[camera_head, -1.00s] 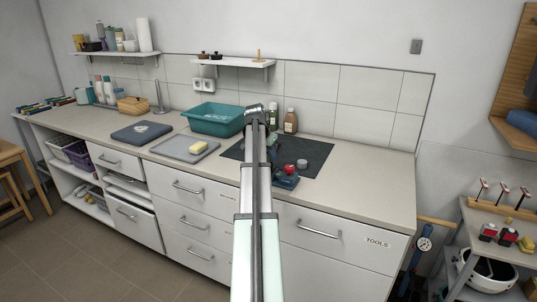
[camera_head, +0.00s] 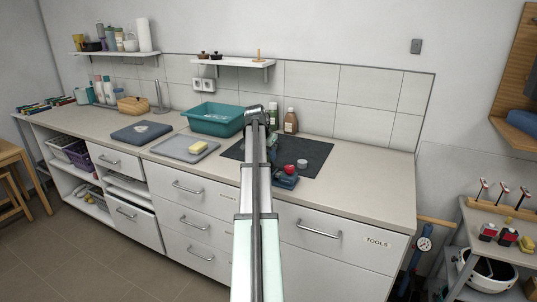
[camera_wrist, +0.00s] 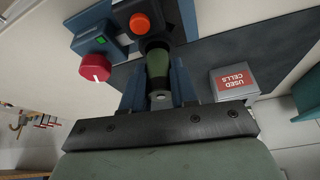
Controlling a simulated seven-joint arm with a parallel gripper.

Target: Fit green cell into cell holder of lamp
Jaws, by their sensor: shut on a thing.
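The green cell (camera_wrist: 158,66) is held upright in the wrist view between the two blue-grey fingers of my gripper (camera_wrist: 157,74). Its far end is at a dark round opening (camera_wrist: 150,45) on a dark housing with an orange button (camera_wrist: 140,22), which looks like the lamp. I cannot tell how far the cell is inside the opening.
Left of the cell are a blue box with a green light (camera_wrist: 101,40) and a red knob (camera_wrist: 95,67). A "USED CELLS" container (camera_wrist: 233,83) stands right. A teal basin (camera_head: 214,118) and a tray with a yellow sponge (camera_head: 199,147) are on the counter.

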